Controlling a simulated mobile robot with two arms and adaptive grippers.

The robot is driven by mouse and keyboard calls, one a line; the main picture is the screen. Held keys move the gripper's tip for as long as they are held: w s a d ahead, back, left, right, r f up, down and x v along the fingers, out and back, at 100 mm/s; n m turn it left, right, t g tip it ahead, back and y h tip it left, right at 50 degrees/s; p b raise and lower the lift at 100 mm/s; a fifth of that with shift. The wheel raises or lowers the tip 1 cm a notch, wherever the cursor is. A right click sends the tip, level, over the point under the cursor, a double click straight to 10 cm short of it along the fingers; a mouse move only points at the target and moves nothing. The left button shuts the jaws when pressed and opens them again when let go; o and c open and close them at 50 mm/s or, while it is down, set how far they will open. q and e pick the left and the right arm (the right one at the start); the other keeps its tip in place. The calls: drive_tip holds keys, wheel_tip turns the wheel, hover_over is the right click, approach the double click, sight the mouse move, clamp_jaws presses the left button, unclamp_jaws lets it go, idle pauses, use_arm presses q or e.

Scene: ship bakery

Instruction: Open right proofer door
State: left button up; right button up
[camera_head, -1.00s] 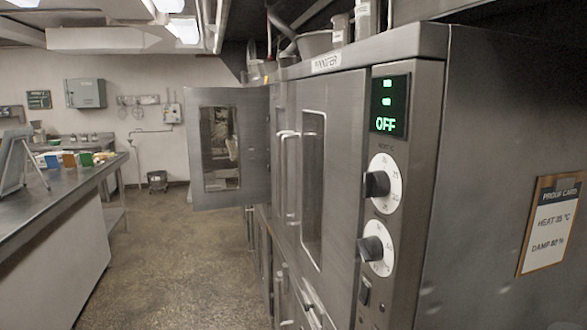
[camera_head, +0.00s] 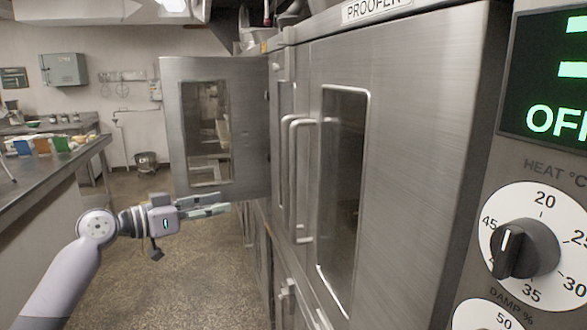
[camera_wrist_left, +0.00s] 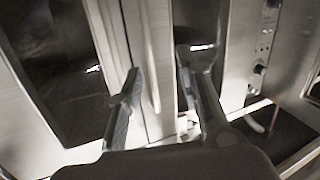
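The right proofer door (camera_head: 400,170) is a brushed steel panel with a tall dark window (camera_head: 342,190), and it looks closed. Two vertical bar handles (camera_head: 303,180) sit side by side at its left edge, by the meeting line with the narrower-looking left door (camera_head: 277,150). My left gripper (camera_head: 222,204) is in front of the doors, left of the handles, fingers pointing right, apart from them in the head view. In the left wrist view the gripper (camera_wrist_left: 162,65) has spread fingers with steel door fronts behind; nothing is clearly held. My right gripper is not in view.
Another windowed door (camera_head: 240,130) stands swung out into the aisle behind my left gripper. A control panel with a heat dial (camera_head: 525,245) is at the right. A steel counter (camera_head: 75,160) runs along the left. The floor (camera_head: 200,270) between is clear.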

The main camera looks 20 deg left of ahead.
use_arm(q)
drive_tip(key=s+d+r+m+g+h, duration=0.1)
drive_tip(key=s+d+r+m+h, duration=0.3)
drive_tip(key=r, duration=0.4)
drive_tip(key=w+d+y+p, duration=0.1)
drive_tip(key=w+d+p, duration=0.7)
drive_tip(key=w+d, duration=0.3)
drive_tip(key=shift+w+d+n, duration=0.15)
drive_tip(key=shift+d+n, duration=0.15)
drive_tip(key=shift+d, duration=0.15)
drive_tip(key=shift+r, duration=0.1)
drive_tip(key=shift+c, duration=0.6)
clamp_jaws()
